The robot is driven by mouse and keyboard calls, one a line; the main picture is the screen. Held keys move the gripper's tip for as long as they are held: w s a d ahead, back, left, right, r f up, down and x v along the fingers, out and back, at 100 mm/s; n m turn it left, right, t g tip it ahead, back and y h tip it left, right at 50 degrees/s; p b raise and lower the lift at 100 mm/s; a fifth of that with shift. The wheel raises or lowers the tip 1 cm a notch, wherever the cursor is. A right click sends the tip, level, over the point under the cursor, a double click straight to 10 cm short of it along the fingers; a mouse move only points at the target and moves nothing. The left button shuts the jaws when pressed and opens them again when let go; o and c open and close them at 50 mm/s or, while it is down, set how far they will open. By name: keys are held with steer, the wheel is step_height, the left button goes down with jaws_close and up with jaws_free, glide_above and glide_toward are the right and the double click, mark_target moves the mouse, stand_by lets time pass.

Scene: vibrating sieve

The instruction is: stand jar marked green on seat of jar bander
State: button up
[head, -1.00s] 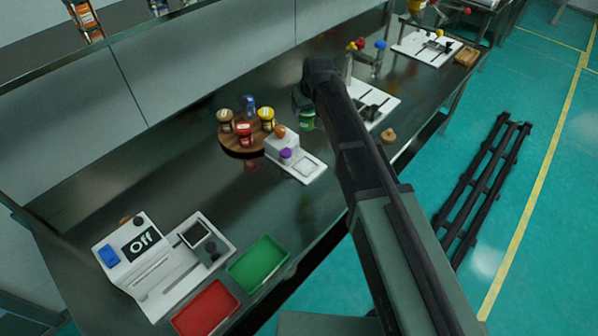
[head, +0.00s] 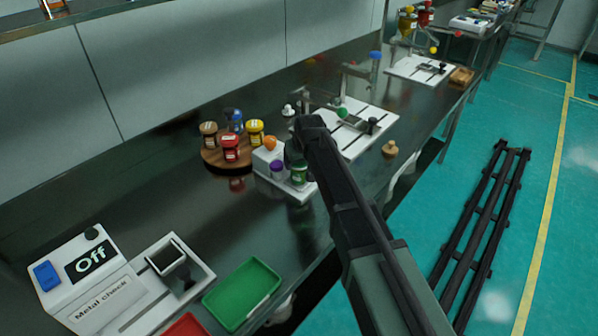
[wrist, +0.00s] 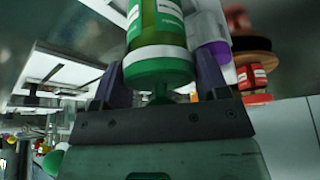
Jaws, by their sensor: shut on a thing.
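The green-marked jar (head: 299,176) has a green lid and a green and white label. In the wrist view the jar (wrist: 158,45) sits between the two dark fingers of my gripper (wrist: 160,78), which is shut on it around the lid. In the head view my gripper (head: 294,152) is partly hidden by my arm. The jar shows over the front plate of a white device (head: 262,161) with an orange knob and a purple-topped part (head: 277,168), likely the jar bander. Its seat is mostly hidden by the jar; I cannot tell whether they touch.
A round wooden stand (head: 213,158) with brown, red, yellow and blue jars is just left of the white device. A white station (head: 357,133) with a clamp is to the right. A green tray (head: 243,294) and a metal check unit (head: 98,280) are at the near left.

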steer(key=shift+f+p, duration=0.15)
steer(key=shift+p, duration=0.15)
steer(key=shift+f, duration=0.2)
steer(key=o, duration=0.9)
steer(key=shift+r, duration=0.15)
steer(key=shift+r+p, duration=0.3)
steer(key=shift+r, duration=0.05)
steer(key=p+v, duration=1)
steer(key=v, duration=0.1)
steer(key=shift+s+d+r, duration=0.1)
steer(key=shift+s+r, duration=0.05)
steer(key=shift+s, duration=0.05)
